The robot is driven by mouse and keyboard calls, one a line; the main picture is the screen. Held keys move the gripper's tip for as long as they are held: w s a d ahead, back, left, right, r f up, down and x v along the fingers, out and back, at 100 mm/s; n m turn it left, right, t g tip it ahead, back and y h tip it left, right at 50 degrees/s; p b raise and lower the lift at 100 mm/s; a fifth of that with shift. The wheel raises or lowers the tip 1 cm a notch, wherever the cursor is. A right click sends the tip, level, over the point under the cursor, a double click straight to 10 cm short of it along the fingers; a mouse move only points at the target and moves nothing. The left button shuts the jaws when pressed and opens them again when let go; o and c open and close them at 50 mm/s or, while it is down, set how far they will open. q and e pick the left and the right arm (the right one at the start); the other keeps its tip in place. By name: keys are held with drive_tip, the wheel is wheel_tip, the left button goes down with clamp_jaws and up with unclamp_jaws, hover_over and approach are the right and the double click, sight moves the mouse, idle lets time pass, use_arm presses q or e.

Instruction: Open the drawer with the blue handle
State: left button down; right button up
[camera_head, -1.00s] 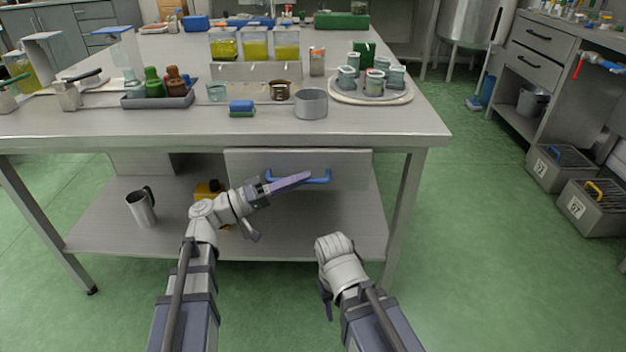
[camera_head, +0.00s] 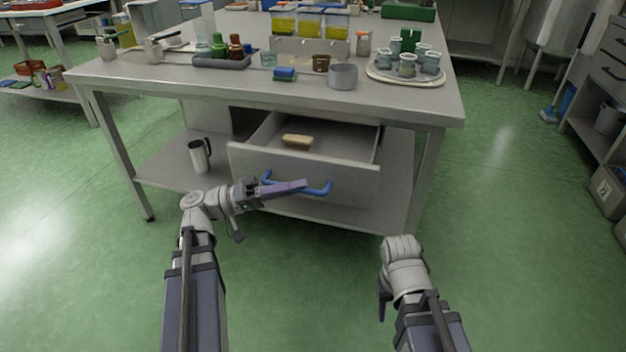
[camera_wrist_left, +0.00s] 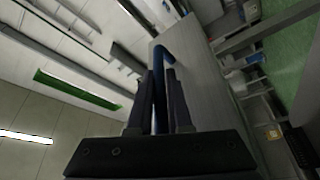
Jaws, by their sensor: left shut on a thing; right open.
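The drawer (camera_head: 350,181) under the work table is pulled well out, and a brush-like tan block (camera_head: 297,141) lies inside it. Its blue handle (camera_head: 321,188) runs across the grey front. My left gripper (camera_head: 296,187) is shut on the handle near its middle. In the left wrist view the two dark fingers (camera_wrist_left: 161,100) stand on either side of the blue handle (camera_wrist_left: 157,52). My right gripper (camera_head: 384,296) hangs low to the right, apart from the drawer; its fingers are partly hidden by the wrist.
The table top (camera_head: 150,78) carries jars, bottles, a grey pot (camera_head: 342,76) and a round tray (camera_head: 405,80). A metal mug (camera_head: 200,155) stands on the lower shelf (camera_head: 165,168) left of the drawer. The green floor in front is clear.

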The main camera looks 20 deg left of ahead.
use_arm(q)
drive_tip(key=shift+s, duration=0.45)
use_arm(e)
drive_tip(key=shift+d, duration=0.4)
use_arm(q)
drive_tip(key=c, duration=0.8)
unclamp_jaws()
drive_tip(key=shift+c, duration=0.2)
drive_tip(key=shift+a, duration=0.1)
drive_tip(key=b+v, duration=0.1)
drive_tip(key=v, duration=0.6)
drive_tip(key=shift+a+b, duration=0.3)
use_arm(e)
drive_tip(key=shift+f, duration=0.85)
use_arm(q)
drive_tip(key=shift+s, duration=0.1)
